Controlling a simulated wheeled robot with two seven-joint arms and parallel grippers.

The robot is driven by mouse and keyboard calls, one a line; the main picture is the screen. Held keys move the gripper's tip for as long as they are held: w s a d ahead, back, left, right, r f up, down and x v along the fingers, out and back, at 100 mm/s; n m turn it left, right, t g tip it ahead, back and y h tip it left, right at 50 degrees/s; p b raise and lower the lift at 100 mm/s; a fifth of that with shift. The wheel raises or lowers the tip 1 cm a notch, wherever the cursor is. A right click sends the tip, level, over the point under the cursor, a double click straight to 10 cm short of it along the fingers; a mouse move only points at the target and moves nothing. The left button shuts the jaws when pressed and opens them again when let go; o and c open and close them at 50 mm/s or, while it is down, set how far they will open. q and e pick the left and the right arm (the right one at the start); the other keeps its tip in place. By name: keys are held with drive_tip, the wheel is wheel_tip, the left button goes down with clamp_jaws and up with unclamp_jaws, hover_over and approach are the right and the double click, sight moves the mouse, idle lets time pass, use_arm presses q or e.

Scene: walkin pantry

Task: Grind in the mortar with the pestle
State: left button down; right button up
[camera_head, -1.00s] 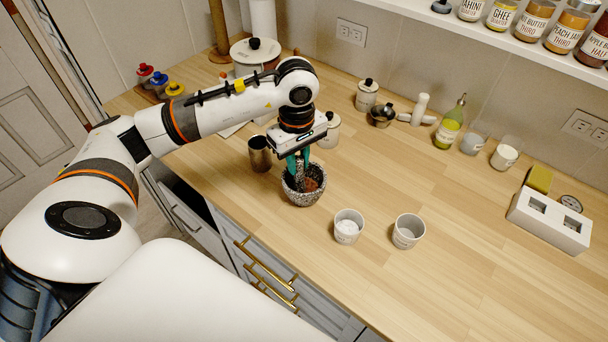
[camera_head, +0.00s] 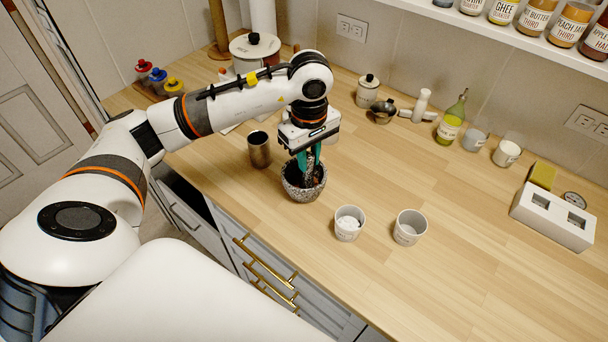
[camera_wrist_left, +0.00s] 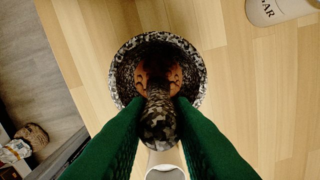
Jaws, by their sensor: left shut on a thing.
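The speckled grey stone mortar (camera_head: 301,187) stands on the counter near its front edge. In the left wrist view the mortar (camera_wrist_left: 118,75) is seen from above, with reddish-brown contents (camera_wrist_left: 145,80) inside. My left gripper (camera_head: 308,160) points down into the mortar's mouth. Its green fingers are shut on the speckled pestle (camera_wrist_left: 158,122), whose lower end is inside the mortar. In the head view the fingers and the mortar's wall hide most of the pestle. My right gripper is not in view.
A metal cup (camera_head: 259,150) stands just left of the mortar. Two small white cups, one (camera_head: 349,224) with white contents and another (camera_head: 409,228), stand to its right. A white block (camera_head: 552,217) and a green bottle (camera_head: 451,122) are farther right. The right counter is mostly clear.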

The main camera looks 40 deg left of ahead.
use_arm(q)
drive_tip(key=shift+w+f, duration=0.1)
drive_tip(key=shift+w, duration=0.05)
drive_tip(key=s+a+b, duration=0.1)
drive_tip(key=a+b, duration=0.1)
drive_tip(key=b, duration=0.1)
idle(1.6)
drive_tip(key=shift+s+d, duration=0.1)
drive_tip(key=shift+d, duration=0.05)
drive_tip(key=shift+s+d, duration=0.1)
drive_tip(key=shift+d, duration=0.2)
drive_tip(key=shift+d, duration=0.1)
